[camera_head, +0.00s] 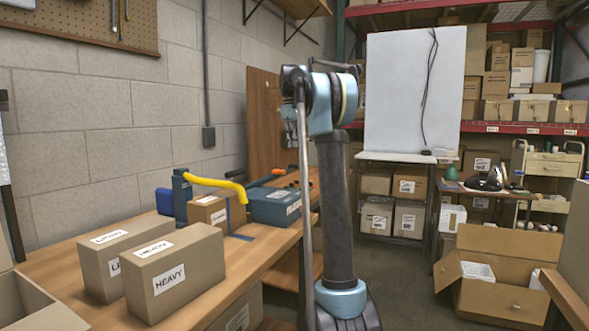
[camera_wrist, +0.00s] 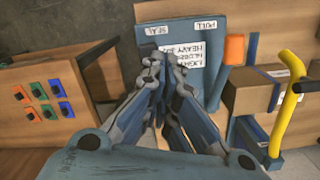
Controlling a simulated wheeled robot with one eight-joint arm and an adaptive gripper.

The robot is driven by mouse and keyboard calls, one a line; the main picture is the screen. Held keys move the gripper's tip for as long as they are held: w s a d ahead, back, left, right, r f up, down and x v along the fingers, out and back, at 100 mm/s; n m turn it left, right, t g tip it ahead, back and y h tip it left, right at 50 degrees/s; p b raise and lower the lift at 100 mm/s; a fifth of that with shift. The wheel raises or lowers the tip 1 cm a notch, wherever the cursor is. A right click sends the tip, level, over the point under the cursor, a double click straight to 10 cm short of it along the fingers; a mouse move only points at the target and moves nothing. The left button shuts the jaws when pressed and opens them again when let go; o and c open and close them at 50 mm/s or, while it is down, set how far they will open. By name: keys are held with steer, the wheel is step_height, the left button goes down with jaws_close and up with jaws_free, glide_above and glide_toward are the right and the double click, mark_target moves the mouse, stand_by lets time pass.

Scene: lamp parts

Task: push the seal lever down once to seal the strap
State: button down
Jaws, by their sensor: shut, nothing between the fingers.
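In the wrist view a blue machine (camera_wrist: 180,42) carries labels reading SEAL (camera_wrist: 152,30) and PULL (camera_wrist: 206,24), seen upside down. A black lever end (camera_wrist: 147,50) shows beside the SEAL label, partly hidden by my gripper. An orange handle (camera_wrist: 234,49) stands on the PULL side. My gripper (camera_wrist: 154,62) is shut and empty, with its tips over the machine close to the black end; I cannot tell whether they touch. A blue strap (camera_wrist: 277,95) runs around a cardboard box (camera_wrist: 255,93). The machine also shows in the head view (camera_head: 272,207).
A yellow curved handle (camera_head: 215,183) on a blue post (camera_head: 181,198) stands left of the machine in the head view. A HEAVY box (camera_head: 178,270) and a second box (camera_head: 115,258) occupy the front of the workbench (camera_head: 60,262). Several coloured switches (camera_wrist: 40,95) sit on a wooden panel.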

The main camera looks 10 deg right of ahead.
mark_target(294, 167)
steer(key=shift+w+r, duration=0.15)
steer(key=shift+w, duration=1.1)
steer(key=shift+s+d+f, duration=0.1)
steer(key=shift+s+f, duration=0.05)
steer(key=shift+f, duration=1.6)
steer(key=shift+s+d+f, duration=0.1)
steer(key=shift+s+f, duration=0.05)
steer(key=shift+f, duration=1.6)
steer(key=shift+f, duration=2.2)
